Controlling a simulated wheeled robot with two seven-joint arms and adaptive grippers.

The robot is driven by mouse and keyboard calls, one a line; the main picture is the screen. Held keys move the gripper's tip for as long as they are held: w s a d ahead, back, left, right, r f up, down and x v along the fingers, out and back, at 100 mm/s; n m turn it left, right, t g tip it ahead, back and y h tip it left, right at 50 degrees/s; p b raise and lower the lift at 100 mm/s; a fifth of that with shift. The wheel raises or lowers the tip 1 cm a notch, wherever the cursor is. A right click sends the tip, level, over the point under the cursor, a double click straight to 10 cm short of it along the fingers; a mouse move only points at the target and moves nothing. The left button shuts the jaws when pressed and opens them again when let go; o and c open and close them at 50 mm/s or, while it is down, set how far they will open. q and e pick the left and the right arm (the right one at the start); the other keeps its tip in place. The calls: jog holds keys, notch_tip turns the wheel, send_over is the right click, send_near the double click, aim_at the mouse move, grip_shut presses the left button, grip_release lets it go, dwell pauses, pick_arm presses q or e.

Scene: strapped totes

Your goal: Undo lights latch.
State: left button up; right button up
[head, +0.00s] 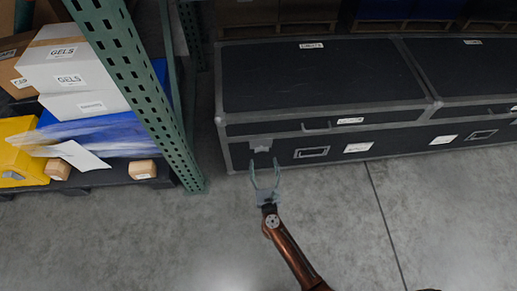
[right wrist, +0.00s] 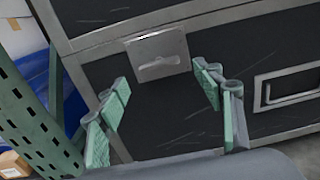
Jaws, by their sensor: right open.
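A black flight case (head: 315,75) with grey metal edges stands on the floor, its lid down. Its lid label is too small to read surely. A grey metal latch (head: 261,145) sits at the left of its front, across the lid seam; in the right wrist view the latch (right wrist: 157,55) is a plate with a small tab, lying flat. My right gripper (head: 265,165) is open and empty, just in front of and below the latch. In the right wrist view its green-padded fingers (right wrist: 162,90) stand to either side below the latch, apparently apart from it. My left gripper is out of view.
A green perforated rack post (head: 140,85) stands left of the case, near my right gripper. Boxes marked GELS (head: 68,65) sit on the rack. A recessed handle (head: 311,152) lies right of the latch. Another black case (head: 470,70) adjoins on the right. The front floor is clear.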

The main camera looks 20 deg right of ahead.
aim_at(262, 150)
jog(key=b+x, duration=0.1)
jog(key=x, duration=0.5)
jog(key=shift+f, duration=0.1)
jog(key=shift+w+d, duration=0.1)
jog(key=shift+w, duration=0.45)
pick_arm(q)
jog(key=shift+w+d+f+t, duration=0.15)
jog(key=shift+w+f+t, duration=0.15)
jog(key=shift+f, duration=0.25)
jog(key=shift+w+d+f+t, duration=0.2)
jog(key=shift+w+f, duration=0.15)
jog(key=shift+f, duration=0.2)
pick_arm(e)
jog(key=c, duration=1.2)
